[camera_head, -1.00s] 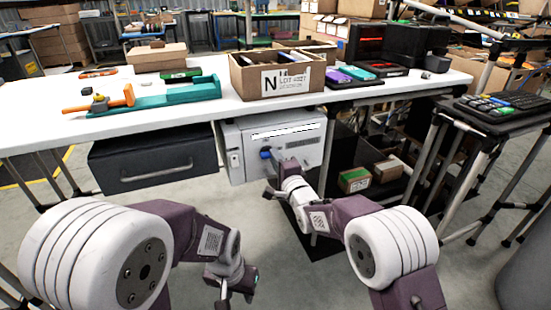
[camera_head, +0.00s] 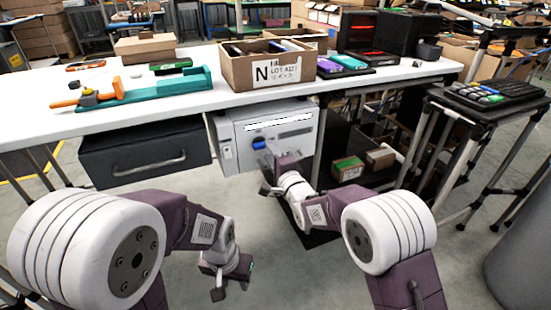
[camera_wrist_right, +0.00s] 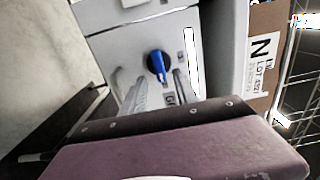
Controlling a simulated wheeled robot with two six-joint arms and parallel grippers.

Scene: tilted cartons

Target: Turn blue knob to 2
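The blue knob (camera_head: 258,143) is on the front of a white box (camera_head: 226,150) under the table. In the right wrist view the knob (camera_wrist_right: 157,63) has a long blue grip over a dark round base, its lower end slanting slightly right. Small labels lie beside it; I cannot read any number. My right gripper (camera_head: 267,170) is just in front of the box. In the wrist view its two pale fingers (camera_wrist_right: 160,92) are apart, on either side below the knob, with no clear contact. My left gripper (camera_head: 230,281) hangs low, empty, its fingers apart.
A dark drawer (camera_head: 145,155) is left of the white box. The tabletop (camera_head: 185,106) above holds a carton marked N (camera_head: 245,75) and a teal tool (camera_head: 160,96). Small cartons (camera_head: 348,169) stand on a dark shelf to the right. Open floor lies in front.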

